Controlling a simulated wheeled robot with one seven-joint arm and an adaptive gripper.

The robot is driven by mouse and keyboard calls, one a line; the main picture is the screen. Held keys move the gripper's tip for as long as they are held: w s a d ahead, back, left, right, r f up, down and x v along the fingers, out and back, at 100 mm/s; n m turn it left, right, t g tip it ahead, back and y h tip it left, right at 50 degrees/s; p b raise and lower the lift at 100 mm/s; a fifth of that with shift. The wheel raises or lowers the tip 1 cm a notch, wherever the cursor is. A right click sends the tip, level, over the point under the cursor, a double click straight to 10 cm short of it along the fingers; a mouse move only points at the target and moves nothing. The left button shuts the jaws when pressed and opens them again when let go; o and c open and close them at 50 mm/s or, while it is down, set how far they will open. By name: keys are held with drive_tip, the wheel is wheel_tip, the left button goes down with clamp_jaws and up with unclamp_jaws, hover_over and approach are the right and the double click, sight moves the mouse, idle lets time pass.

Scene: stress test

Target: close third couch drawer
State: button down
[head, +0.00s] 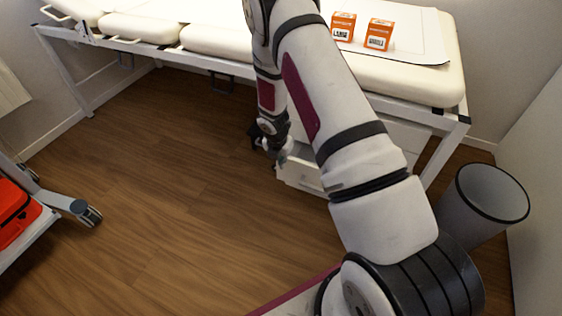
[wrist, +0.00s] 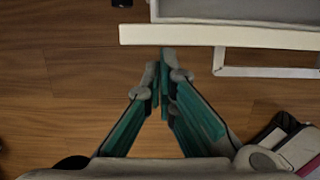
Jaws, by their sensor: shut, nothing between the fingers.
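The white couch (head: 225,40) stands along the wall, with a white drawer unit (head: 400,135) under it, partly hidden behind my arm. A low drawer (head: 300,176) sticks out from the unit; which drawer in the stack it is I cannot tell. In the wrist view its white front panel (wrist: 190,36) runs across the top, with the handle (wrist: 266,71) to the right and part of the drawer's inside (wrist: 235,10) behind it. My gripper (wrist: 165,58) is shut and empty. Its tips are just in front of the panel, left of the handle; contact is unclear.
Two orange boxes (head: 343,27) (head: 379,34) stand on the couch. A grey bin (head: 480,205) stands at the right by the wall. A wheeled cart with a red case (head: 12,210) is at the left. The wooden floor (head: 170,190) between is clear.

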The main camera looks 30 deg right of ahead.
drive_tip(key=w+d+p, duration=0.2)
drive_tip(key=w+d, duration=0.2)
drive_tip(key=d, duration=0.1)
drive_tip(key=shift+p, duration=0.3)
